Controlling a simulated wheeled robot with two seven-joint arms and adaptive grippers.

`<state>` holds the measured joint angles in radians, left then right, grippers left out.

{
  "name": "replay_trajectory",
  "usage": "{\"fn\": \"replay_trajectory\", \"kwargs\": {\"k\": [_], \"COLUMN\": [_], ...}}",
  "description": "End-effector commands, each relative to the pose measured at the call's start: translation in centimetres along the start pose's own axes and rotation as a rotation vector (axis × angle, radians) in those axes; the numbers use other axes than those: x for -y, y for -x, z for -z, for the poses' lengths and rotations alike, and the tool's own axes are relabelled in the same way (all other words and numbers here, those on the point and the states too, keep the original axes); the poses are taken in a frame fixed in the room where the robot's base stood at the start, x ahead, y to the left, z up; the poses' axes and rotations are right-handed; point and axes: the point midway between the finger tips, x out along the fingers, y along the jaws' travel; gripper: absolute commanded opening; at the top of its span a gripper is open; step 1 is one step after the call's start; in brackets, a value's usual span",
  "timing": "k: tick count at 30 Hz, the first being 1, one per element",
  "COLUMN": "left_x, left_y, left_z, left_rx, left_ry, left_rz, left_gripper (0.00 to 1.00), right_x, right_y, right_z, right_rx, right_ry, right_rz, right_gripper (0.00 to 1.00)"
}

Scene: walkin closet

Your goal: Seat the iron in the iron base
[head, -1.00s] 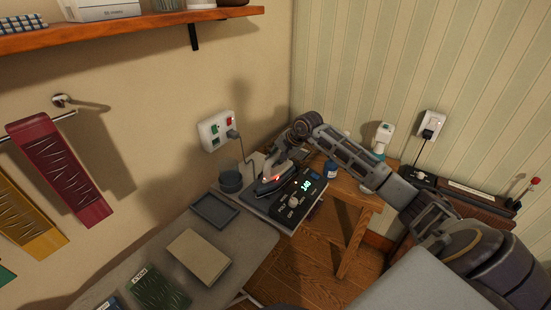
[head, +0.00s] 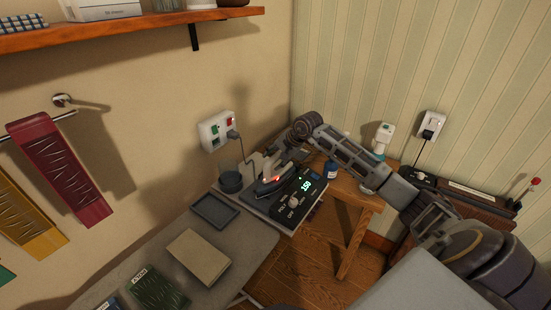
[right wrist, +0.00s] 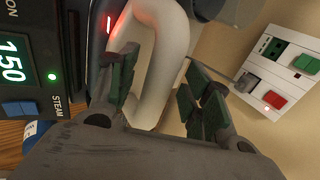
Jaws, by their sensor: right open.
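The iron (head: 265,187), with a dark body, a pale looped handle and a small red light, rests at the iron base (head: 289,212). The base is a grey unit with a dark control panel and green digits reading 150. I cannot tell whether the iron is fully seated. In the right wrist view, the pale handle (right wrist: 172,50) passes between the green-padded fingers of my right gripper (right wrist: 163,92), which are spread with visible gaps. In the head view, my right gripper (head: 280,162) is at the handle, partly hidden by its wrist. My left gripper is out of view.
A dark cup (head: 230,183), a shallow grey tray (head: 215,210) and a beige block (head: 199,257) lie left of the base. A wall outlet (head: 216,131) with a plugged cord is behind. A blue bottle (head: 331,169) stands to the right.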

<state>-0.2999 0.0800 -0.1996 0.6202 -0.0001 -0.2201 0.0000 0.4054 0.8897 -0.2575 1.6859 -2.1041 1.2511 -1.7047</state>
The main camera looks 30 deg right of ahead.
Motion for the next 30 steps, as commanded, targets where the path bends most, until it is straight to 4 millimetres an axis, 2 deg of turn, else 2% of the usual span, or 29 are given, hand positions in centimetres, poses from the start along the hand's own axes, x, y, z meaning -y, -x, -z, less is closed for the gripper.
{"fn": "replay_trajectory", "kwargs": {"k": [5,11,30], "left_x": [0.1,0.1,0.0], "left_y": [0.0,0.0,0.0], "left_z": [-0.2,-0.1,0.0], "left_rx": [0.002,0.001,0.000], "left_ry": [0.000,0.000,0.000], "left_rz": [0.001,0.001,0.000], "left_gripper": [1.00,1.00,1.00], "right_x": [-0.3,-0.2,-0.1], "right_y": [-0.2,0.5,6.0], "right_z": [-0.1,0.0,0.1], "right_rx": [0.002,0.001,-0.002], "right_ry": [-0.001,-0.001,0.001], "right_rz": [-0.007,-0.005,-0.003], "right_gripper": [0.49,0.49,0.49]}}
